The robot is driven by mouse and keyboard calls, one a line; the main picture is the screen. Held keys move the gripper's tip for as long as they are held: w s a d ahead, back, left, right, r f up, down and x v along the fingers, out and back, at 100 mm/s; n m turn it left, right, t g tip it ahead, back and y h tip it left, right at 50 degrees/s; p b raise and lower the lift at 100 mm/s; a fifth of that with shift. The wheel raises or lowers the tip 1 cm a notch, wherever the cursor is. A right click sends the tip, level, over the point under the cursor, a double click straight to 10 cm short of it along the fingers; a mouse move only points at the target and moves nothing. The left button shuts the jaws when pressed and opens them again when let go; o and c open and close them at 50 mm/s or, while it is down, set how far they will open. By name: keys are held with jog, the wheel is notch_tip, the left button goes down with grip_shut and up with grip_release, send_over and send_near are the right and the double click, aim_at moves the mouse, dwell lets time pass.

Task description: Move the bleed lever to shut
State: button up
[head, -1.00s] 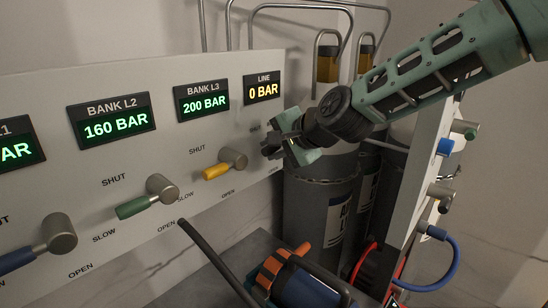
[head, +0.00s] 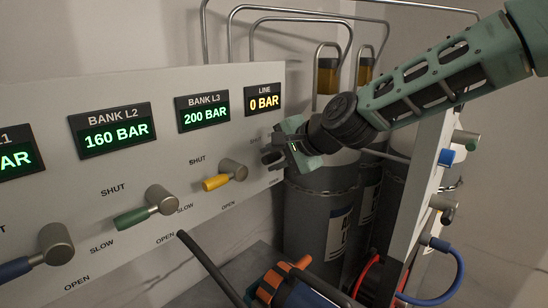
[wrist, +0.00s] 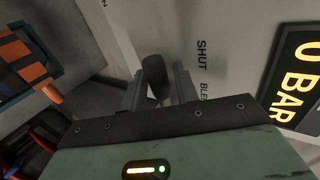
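The bleed lever (wrist: 155,72) shows in the wrist view as a dark rounded grip standing out from the pale panel. The words SHUT and the start of BLEED are printed beside it. My gripper (wrist: 158,88) has its two grey fingers on either side of the lever. The fingers look apart, and I cannot tell whether either touches it. In the head view my gripper (head: 272,152) is at the panel's right end, below the LINE display (head: 265,98), which reads 0 BAR, and it hides the lever there.
The yellow lever (head: 217,182) is close to the left of my gripper, with the green lever (head: 137,218) and blue lever (head: 22,258) farther left. Grey cylinders (head: 322,225) stand behind and below my gripper. An orange and blue tool (head: 290,285) lies below.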

jog(key=b+v, duration=0.1)
jog(key=v, duration=1.6)
jog(key=shift+s, duration=0.15)
jog(key=shift+d, duration=0.15)
dwell(0.3)
